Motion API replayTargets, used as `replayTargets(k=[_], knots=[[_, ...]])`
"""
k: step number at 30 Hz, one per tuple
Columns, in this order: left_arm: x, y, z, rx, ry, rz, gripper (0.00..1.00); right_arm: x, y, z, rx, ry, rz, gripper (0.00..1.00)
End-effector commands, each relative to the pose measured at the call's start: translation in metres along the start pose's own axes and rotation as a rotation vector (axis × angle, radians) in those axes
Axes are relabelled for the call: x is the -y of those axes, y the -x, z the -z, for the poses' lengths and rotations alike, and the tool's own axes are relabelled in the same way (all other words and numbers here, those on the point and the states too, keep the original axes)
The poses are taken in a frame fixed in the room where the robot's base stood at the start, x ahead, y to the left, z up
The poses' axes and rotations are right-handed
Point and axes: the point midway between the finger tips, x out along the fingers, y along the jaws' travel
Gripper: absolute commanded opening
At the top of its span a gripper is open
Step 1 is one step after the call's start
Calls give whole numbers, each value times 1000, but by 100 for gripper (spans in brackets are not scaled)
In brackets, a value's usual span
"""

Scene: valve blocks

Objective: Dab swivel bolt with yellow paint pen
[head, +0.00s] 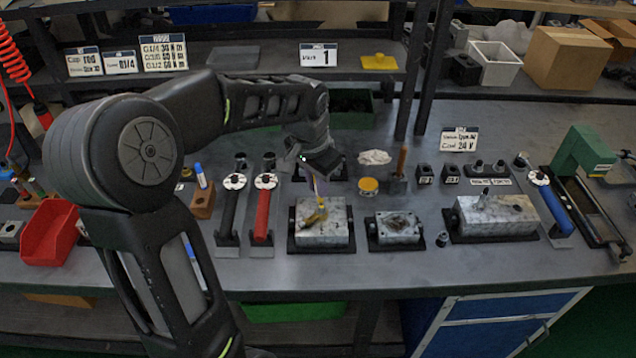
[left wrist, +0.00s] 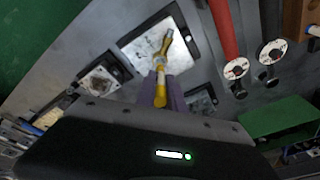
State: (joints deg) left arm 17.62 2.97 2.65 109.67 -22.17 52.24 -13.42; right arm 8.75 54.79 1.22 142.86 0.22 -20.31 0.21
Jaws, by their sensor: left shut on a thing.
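My left gripper (head: 319,190) is over the left metal valve block (head: 338,232), pointing down. It is shut on the yellow paint pen, whose yellow body (left wrist: 160,90) shows between the purple fingers in the left wrist view. In that view a brassy yellow piece with a grey end (left wrist: 163,47), which looks like the swivel bolt, lies beyond the pen over the pale block (left wrist: 140,55). In the head view yellow shows below the fingers (head: 317,214). I cannot tell whether pen and bolt touch. My right gripper is not in view.
A smaller block (head: 398,228) and a long block (head: 500,217) stand to the right. The bench front strip is clear.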

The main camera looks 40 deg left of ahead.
Motion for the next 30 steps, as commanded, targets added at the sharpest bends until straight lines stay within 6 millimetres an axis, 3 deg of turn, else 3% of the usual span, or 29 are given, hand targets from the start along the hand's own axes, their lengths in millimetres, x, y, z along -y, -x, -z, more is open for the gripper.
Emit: replayTargets(k=[21, 30], knots=[[3, 61, 12, 0, 0, 0, 0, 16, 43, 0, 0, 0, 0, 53], [3, 68, 13, 0, 0, 0, 0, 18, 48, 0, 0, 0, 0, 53]])
